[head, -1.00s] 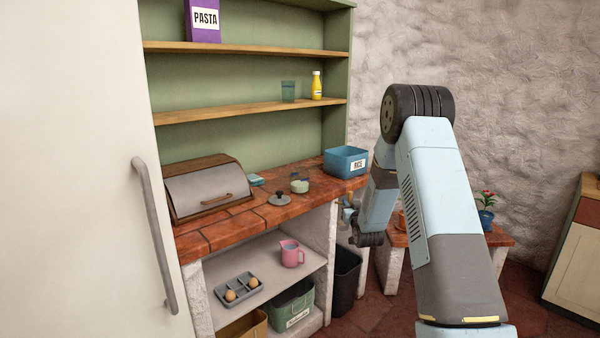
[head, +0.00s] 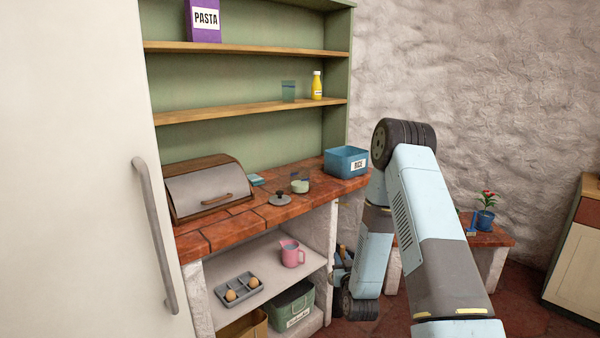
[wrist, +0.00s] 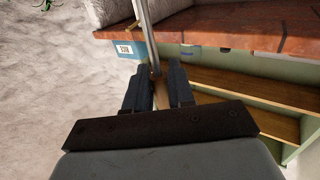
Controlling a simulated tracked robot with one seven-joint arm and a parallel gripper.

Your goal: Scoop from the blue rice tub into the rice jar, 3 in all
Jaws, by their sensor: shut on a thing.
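The blue rice tub (head: 346,163) stands on the right end of the tiled counter. It also shows in the wrist view (wrist: 128,48). A small glass jar with pale contents (head: 300,185), likely the rice jar, stands open to its left, and a grey knobbed lid (head: 280,198) lies in front of it. In the wrist view my gripper (wrist: 158,80) is shut on a handle with a metal shaft (wrist: 146,30), likely the scoop; its far end is out of frame. In the head view my gripper (head: 342,265) is low beside the counter's right end, partly hidden by my arm.
A bread box (head: 208,188) fills the counter's left side. A green bin (head: 291,307) stands underneath. A low table (head: 490,238) with a potted plant (head: 486,212) is at right.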

